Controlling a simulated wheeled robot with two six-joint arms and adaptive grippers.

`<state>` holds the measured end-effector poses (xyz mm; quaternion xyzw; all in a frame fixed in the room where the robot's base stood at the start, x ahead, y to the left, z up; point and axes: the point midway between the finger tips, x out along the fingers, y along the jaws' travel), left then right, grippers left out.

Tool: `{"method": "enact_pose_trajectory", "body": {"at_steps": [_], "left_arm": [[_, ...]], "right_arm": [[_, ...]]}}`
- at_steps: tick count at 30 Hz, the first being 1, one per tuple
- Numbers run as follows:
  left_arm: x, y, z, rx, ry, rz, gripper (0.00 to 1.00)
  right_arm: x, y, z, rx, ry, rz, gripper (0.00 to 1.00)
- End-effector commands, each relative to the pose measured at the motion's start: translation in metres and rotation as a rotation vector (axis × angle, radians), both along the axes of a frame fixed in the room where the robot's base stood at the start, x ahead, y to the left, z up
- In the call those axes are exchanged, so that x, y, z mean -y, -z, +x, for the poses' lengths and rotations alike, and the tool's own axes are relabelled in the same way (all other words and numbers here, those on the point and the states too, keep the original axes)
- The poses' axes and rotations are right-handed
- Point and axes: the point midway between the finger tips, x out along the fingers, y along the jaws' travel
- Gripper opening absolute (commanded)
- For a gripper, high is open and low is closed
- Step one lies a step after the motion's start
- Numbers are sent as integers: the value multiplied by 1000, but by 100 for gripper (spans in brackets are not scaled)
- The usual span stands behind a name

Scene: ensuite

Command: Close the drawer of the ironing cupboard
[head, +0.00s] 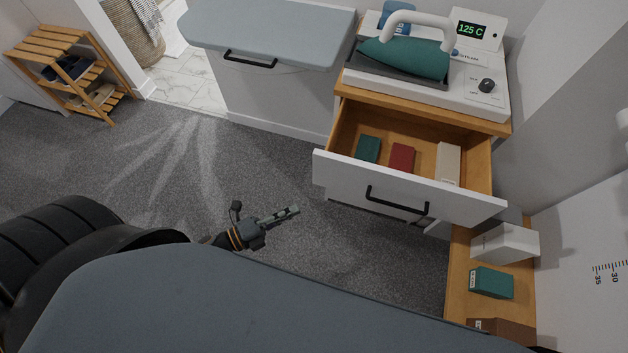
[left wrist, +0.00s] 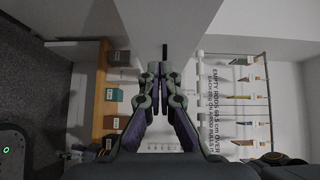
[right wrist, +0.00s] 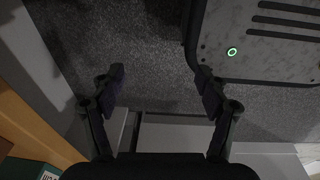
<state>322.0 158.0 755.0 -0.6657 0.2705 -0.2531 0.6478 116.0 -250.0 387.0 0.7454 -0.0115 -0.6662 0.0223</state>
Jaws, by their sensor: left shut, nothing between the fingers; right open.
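The ironing cupboard (head: 425,112) stands at the upper right of the head view with its drawer (head: 345,184) pulled well out. The drawer has a white front, a black bar handle (head: 397,203) and a wooden inside. It holds a green box (head: 368,148), a red box (head: 402,157) and a cream box (head: 447,163). My left gripper (head: 292,211) is shut and empty, left of the drawer front and apart from it; its closed fingers also show in the left wrist view (left wrist: 158,70). My right gripper (right wrist: 161,73) is open and empty over grey carpet in the right wrist view.
A steam iron (head: 405,58) rests on the cupboard top. A grey padded board (head: 270,30) is beside it. A low wooden shelf (head: 459,262) with several boxes runs along the right wall. A slatted rack (head: 70,70) stands far left. Carpet left of the drawer is clear.

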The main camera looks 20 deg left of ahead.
Motion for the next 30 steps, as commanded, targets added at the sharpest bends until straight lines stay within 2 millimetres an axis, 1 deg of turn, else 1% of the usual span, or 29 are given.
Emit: {"method": "enact_pose_trajectory", "body": {"at_steps": [1,4,6,9,13,18,21,22,25,30], "left_arm": [[4,-4,-3,26,24,8,0],[6,-8,-3,38,33,12,0],[8,-9,-1,37,31,10,0],[16,-10,8,37,28,9,0],[34,-11,28,36,25,5,0],[61,-12,54,34,25,4,0],[76,-11,69,34,26,6,0],[78,-11,73,33,26,6,0],[76,-10,90,33,27,8,0],[76,-8,105,31,28,8,0]], "right_arm": [[5,2,-1,-2,-2,-6,75],[24,-1,-5,-7,-9,-29,75],[34,-3,-10,-14,-13,-43,75],[42,-6,-15,-21,-15,-51,75],[38,-12,-15,-22,-14,-47,75],[23,-18,-13,-19,-9,-30,75],[19,-21,-11,-16,-8,-24,75],[19,-22,-11,-16,-8,-24,75],[21,-24,-10,-15,-8,-25,75],[25,-26,-10,-14,-9,-30,75]]}}
